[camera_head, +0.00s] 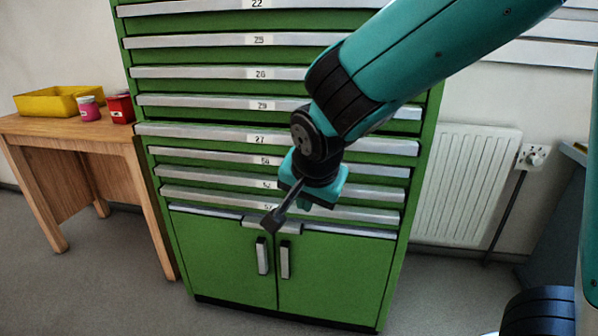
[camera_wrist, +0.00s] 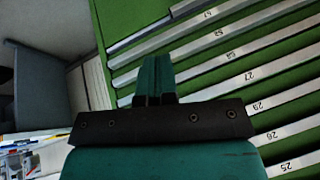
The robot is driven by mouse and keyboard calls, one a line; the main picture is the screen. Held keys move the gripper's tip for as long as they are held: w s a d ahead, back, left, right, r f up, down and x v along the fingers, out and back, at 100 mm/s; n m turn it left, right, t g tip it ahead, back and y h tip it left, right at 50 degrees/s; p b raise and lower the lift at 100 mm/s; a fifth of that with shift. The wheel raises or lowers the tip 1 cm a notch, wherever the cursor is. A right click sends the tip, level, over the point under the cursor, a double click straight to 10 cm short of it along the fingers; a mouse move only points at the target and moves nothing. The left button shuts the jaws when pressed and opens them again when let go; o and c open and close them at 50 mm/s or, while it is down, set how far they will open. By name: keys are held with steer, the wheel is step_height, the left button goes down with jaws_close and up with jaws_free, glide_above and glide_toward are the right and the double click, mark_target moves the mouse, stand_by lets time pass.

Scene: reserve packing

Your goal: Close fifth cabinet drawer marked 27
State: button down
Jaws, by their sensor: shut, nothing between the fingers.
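The drawer marked 27 (camera_head: 225,136) is fifth from the top among the visible drawers of the green cabinet (camera_head: 225,245). Its pale front strip reaches a little further left than the strips around it, so it appears to stand slightly out. In the wrist view, drawer 27 (camera_wrist: 268,67) runs diagonally to the right of the fingers. My gripper (camera_head: 272,221) is shut and empty, pointing down in front of the lower drawers and above the door handles. It also shows in the wrist view (camera_wrist: 155,78). My arm hides part of the right side of the drawer strips.
A wooden table (camera_head: 70,127) at the left holds a yellow bin (camera_head: 45,104), a pink jar (camera_head: 88,110) and a red container (camera_head: 122,108). Two cabinet doors with upright handles lie below the drawers. A white radiator (camera_head: 465,180) is on the right wall. The floor is clear.

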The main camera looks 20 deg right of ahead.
steer(key=w+d+f+m+t+h+b, duration=0.1)
steer(key=w+d+m+t+h+b, duration=0.2)
steer(key=w+m, duration=0.5)
steer(key=w+d+f+m+t+h+b, duration=0.2)
steer(key=w+d+m+t+h, duration=0.4)
steer(key=w, duration=1.1)
steer(key=shift+d+m+b, duration=0.5)
steer(key=shift+m+b, duration=0.35)
steer(key=shift+m, duration=0.05)
steer(key=b+x, duration=0.1)
steer(key=x, duration=0.2)
steer(key=shift+w+d+f+b, duration=0.15)
steer(key=shift+d+b, duration=0.1)
steer(key=shift+b, duration=0.05)
steer(key=shift+w+d, duration=0.15)
steer(key=shift+w, duration=0.1)
steer(key=shift+r, duration=0.45)
